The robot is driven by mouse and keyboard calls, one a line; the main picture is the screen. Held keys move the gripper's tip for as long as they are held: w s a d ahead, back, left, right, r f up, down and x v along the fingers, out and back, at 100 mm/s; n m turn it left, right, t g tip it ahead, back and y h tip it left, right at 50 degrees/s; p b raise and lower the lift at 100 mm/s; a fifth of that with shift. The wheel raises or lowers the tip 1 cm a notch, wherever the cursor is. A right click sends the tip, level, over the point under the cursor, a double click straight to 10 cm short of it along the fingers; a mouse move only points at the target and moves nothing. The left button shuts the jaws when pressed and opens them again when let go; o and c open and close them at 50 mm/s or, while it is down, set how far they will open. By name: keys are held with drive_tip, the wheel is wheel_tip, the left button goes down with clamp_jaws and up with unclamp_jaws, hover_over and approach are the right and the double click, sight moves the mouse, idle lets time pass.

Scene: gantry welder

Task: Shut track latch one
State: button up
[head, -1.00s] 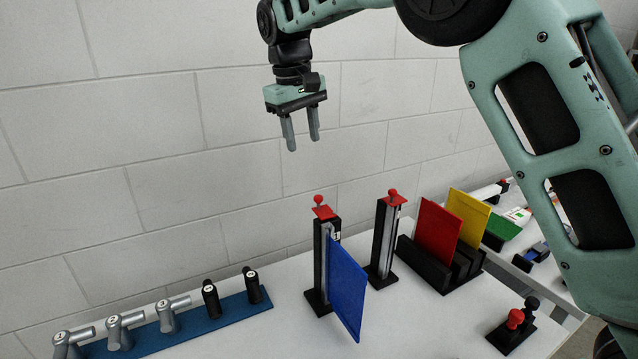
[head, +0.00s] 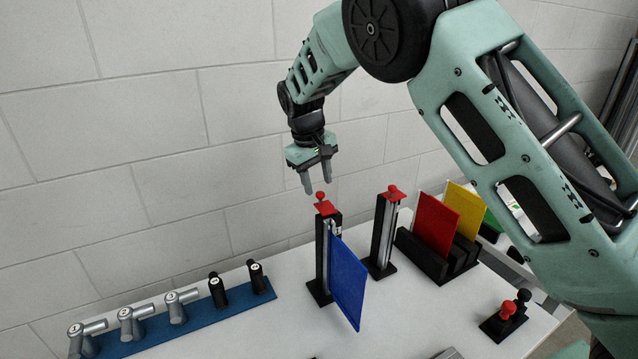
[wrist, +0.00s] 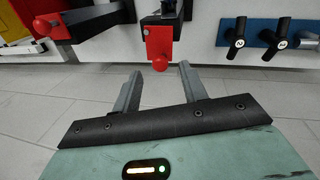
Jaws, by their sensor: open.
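Track latch one (head: 326,208) is a red plate with a round red knob on top of the black post marked 1. A blue panel (head: 347,280) stands in this track (head: 321,258). The plate looks tilted in the head view; I cannot tell how far it is turned. My gripper (head: 318,187) is open and empty, with its fingers just above the latch knob. In the wrist view the red latch (wrist: 159,40) lies ahead, its knob centred between the tips of my open gripper (wrist: 160,72). I cannot tell whether they touch.
A second track (head: 383,235) with its own red latch (head: 391,192) stands close on the right. Red (head: 436,225) and yellow (head: 465,208) panels stand in a black rack behind it. A blue base (head: 205,312) with several handles lies left. The wall is close behind.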

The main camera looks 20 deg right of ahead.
sight(320, 192)
drive_tip(key=shift+w+d+f+p, duration=0.1)
drive_tip(key=shift+d+f+p, duration=0.05)
drive_tip(key=shift+f, duration=0.6)
drive_tip(key=shift+d+f+p, duration=0.1)
drive_tip(key=shift+f+p, duration=0.05)
drive_tip(key=shift+f, duration=0.6)
clamp_jaws()
